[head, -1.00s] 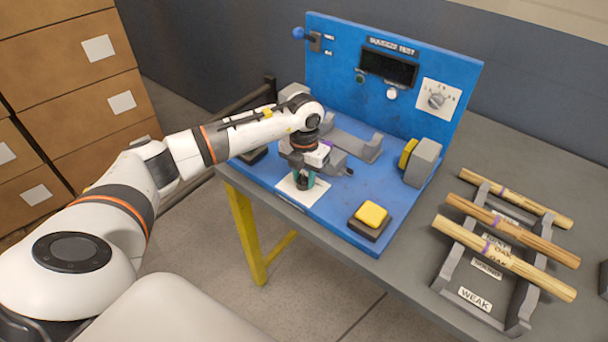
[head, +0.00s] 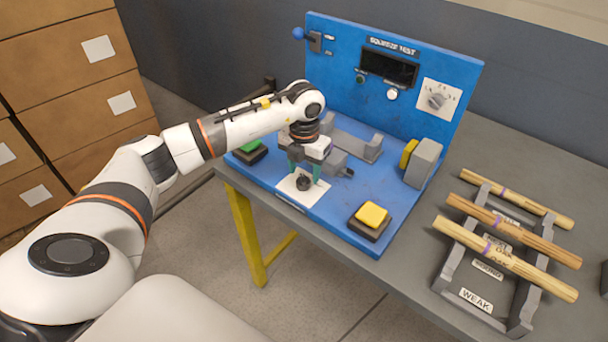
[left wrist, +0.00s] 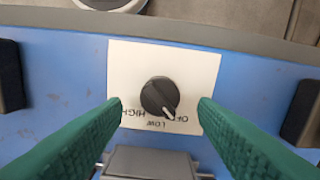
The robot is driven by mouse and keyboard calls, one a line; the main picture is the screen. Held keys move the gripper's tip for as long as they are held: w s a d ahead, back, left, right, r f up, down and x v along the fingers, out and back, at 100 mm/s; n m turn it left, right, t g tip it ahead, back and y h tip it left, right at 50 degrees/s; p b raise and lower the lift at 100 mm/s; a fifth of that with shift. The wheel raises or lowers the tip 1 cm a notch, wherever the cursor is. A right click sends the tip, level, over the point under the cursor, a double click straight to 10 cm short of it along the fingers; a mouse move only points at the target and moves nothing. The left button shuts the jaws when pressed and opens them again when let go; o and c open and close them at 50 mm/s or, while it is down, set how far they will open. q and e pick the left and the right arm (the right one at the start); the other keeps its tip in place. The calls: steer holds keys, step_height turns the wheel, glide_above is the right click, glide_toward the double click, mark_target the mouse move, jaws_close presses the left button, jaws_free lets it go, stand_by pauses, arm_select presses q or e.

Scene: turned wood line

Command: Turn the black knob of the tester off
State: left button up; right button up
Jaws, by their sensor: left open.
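The black knob (head: 304,184) sits on a white plate (head: 290,194) at the front of the blue tester (head: 335,212). In the left wrist view the knob (left wrist: 160,97) shows a white mark pointing to the lower right, on the OFF side of the LOW label. HIGH, LOW and OFF read upside down there, and OFF is partly covered by a finger. My left gripper (head: 305,174) is open, its green fingers (left wrist: 158,112) on either side of the knob with gaps to both. My right gripper is not in view.
A green button (head: 250,147) and a yellow button (head: 372,214) stand on the tester base. A rack (head: 447,277) with turned wood rods is at right.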

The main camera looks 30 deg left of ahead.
mark_target(304, 176)
arm_select(q)
step_height(304, 176, up, 10)
steer(key=b, duration=0.1)
steer(key=shift+f, duration=0.15)
stand_by(0.4)
